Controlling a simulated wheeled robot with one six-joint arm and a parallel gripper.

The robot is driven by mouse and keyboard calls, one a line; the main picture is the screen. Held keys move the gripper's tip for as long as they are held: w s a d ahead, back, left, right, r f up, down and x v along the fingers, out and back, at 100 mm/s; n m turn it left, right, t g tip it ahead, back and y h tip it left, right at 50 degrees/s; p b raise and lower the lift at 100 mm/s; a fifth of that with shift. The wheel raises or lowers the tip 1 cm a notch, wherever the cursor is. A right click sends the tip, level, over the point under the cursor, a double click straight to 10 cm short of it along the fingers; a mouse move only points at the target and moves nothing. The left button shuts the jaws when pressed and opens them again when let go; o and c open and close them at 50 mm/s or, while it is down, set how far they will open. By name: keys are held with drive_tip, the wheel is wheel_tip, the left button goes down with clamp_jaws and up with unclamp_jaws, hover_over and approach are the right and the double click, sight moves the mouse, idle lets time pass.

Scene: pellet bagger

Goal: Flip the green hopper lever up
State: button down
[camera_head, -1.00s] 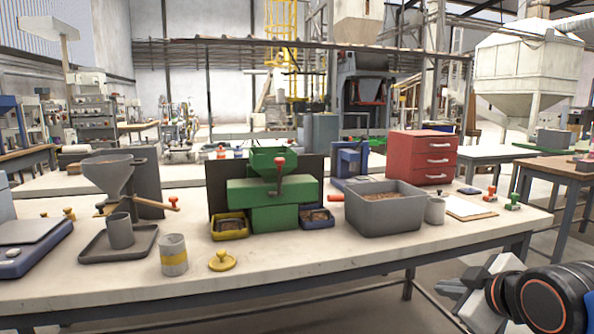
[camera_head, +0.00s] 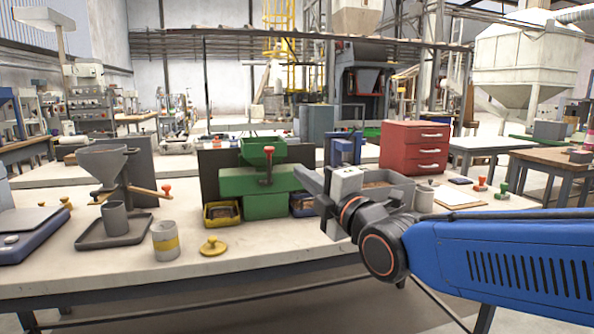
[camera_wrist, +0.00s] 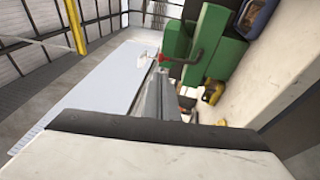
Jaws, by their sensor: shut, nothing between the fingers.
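The green hopper machine (camera_head: 252,205) stands upright on the table, its hopper on top. Its lever (camera_head: 268,168) has a red knob and shows at the front of the hopper. In the wrist view the green machine (camera_wrist: 207,45) is at the top, with the dark lever arm (camera_wrist: 190,59) ending in the red knob. My gripper (camera_head: 303,176) is shut and empty, right of the lever in the head view. In the wrist view its fingertips (camera_wrist: 158,72) appear close below the knob; I cannot tell whether they touch.
A yellow bin (camera_head: 221,222) and a blue bin (camera_head: 301,212) flank the machine's base. A grey funnel stand (camera_head: 103,162) is at left. My arm partly hides a grey tub (camera_head: 402,188).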

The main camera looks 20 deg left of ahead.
sight(271, 151)
drive_tip(key=x, duration=1.2)
drive_tip(key=shift+w+a, duration=0.15)
drive_tip(key=shift+w, duration=0.2)
drive_tip(key=shift+a, duration=0.1)
drive_tip(key=shift+w+a+r, duration=0.25)
drive_tip(key=shift+w+r, duration=0.2)
drive_tip(key=shift+r, duration=0.05)
drive_tip(key=shift+w+a+r, duration=0.2)
drive_tip(key=shift+w+r, duration=0.2)
drive_tip(key=shift+r, duration=0.15)
